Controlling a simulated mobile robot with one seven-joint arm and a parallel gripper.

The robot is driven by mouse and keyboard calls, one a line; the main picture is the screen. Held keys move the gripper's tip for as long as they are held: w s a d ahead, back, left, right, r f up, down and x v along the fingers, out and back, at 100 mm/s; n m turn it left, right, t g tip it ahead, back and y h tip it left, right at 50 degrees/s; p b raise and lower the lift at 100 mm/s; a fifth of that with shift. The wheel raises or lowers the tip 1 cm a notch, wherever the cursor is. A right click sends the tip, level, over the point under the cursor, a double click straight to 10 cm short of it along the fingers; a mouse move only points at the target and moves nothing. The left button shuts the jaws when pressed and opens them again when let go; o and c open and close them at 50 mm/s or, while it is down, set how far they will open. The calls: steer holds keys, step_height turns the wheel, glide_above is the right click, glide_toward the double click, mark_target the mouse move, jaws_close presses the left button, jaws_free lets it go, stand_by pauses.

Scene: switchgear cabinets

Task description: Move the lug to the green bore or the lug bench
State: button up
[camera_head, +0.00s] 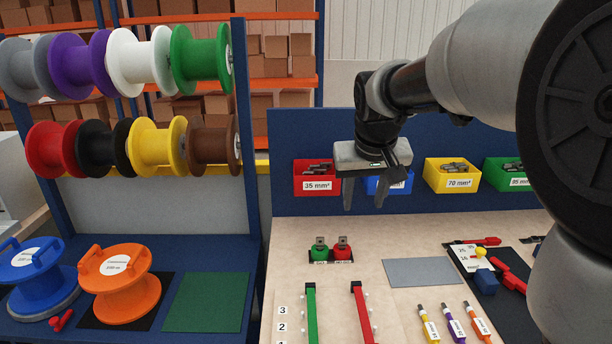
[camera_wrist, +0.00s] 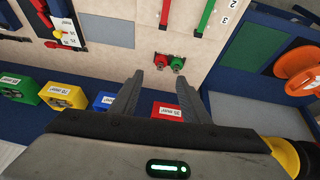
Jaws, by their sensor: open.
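My gripper (camera_head: 364,198) is open and empty, pointing down above the back of the bench, in front of the coloured bins. In the wrist view its two fingers (camera_wrist: 160,80) are spread apart with nothing between them. A green holder (camera_head: 319,255) and a red holder (camera_head: 343,255) stand side by side on the bench, below and left of my gripper. Each has a small grey lug-like piece upright on top. The green holder also shows in the wrist view (camera_wrist: 178,65). Dark grey lugs lie in the red 35 mm² bin (camera_head: 317,178). My gripper partly hides the blue bin (camera_head: 396,188).
A yellow 70 mm² bin (camera_head: 451,178) and a green 95 mm² bin (camera_head: 507,176) stand farther right. A grey plate (camera_head: 420,272) lies bare on the bench. Green and red strips (camera_head: 311,310) lie at the front. Cable spools (camera_head: 130,148) fill the left rack.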

steer(key=b, duration=0.1)
glide_toward(343, 237)
steer(key=shift+g+y, duration=0.3)
steer(key=x, duration=1)
steer(key=shift+w+d+f+p, duration=0.15)
steer(key=shift+w+d+p, duration=0.1)
steer(key=shift+w+p, duration=0.05)
jaws_close()
steer(key=shift+r, duration=0.85)
steer(key=shift+r+p, duration=1.05)
steer(key=shift+r, duration=0.75)
steer(key=shift+d, duration=0.1)
